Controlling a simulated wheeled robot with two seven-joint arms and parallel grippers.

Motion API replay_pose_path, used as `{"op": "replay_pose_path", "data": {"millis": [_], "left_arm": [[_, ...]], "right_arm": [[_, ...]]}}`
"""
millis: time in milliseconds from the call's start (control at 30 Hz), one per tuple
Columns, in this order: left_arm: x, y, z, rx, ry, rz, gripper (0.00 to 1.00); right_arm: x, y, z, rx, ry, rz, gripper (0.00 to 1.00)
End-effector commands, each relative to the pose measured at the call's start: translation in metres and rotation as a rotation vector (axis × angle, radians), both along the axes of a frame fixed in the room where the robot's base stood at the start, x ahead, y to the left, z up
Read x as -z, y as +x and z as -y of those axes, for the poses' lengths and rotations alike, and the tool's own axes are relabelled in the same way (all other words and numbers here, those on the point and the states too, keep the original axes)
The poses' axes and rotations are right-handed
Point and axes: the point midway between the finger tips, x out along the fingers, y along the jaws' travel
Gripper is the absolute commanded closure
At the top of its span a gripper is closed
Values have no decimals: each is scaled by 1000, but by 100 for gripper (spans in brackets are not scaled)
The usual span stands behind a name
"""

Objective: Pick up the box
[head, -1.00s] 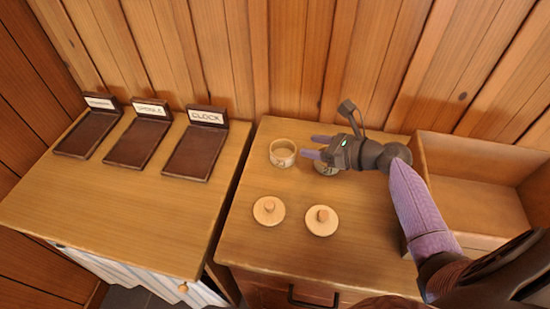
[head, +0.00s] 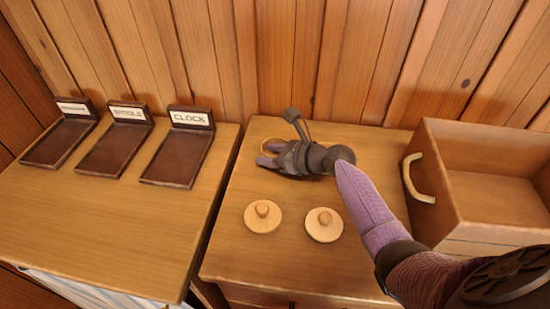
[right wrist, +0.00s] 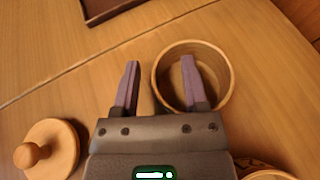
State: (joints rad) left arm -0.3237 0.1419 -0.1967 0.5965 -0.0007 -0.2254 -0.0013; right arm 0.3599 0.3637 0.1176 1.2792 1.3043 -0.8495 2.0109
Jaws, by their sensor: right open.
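An open, round wooden box (right wrist: 222,95) stands on the right cabinet top; in the head view only part of its rim (head: 270,142) shows behind my right gripper (head: 267,154). In the right wrist view my right gripper (right wrist: 160,66) is open, with one finger over or in the box's mouth and the other outside its wall. I cannot tell how deep the fingers are. A second round box (right wrist: 268,174) shows partly at the bottom of the wrist view; my gripper hides it in the head view. My left gripper is not in view.
Two round lids with knobs (head: 262,216) (head: 324,224) lie nearer the front; one also shows in the wrist view (right wrist: 48,147). An open wooden bin (head: 500,205) with a handle stands right. Three dark labelled trays (head: 178,160) (head: 115,150) (head: 60,142) stand left, across a gap.

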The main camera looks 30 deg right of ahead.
Motion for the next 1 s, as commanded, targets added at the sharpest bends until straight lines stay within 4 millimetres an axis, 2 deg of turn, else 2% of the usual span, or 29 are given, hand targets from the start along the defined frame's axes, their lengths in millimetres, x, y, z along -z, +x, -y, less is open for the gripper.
{"op": "replay_pose_path", "data": {"millis": [100, 367, 767, 867, 1000], "left_arm": [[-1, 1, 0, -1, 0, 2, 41], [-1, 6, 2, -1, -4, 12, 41], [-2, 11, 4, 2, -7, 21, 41], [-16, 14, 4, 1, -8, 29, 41], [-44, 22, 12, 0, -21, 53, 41]], "right_arm": [[-1, 0, 0, 0, 0, 0, 46], [-1, -1, 1, 0, -1, 0, 100], [-4, -1, 1, 1, -1, 1, 100], [-25, 0, 1, 0, -4, 4, 100], [-68, 0, 1, -1, -4, 7, 100]]}}
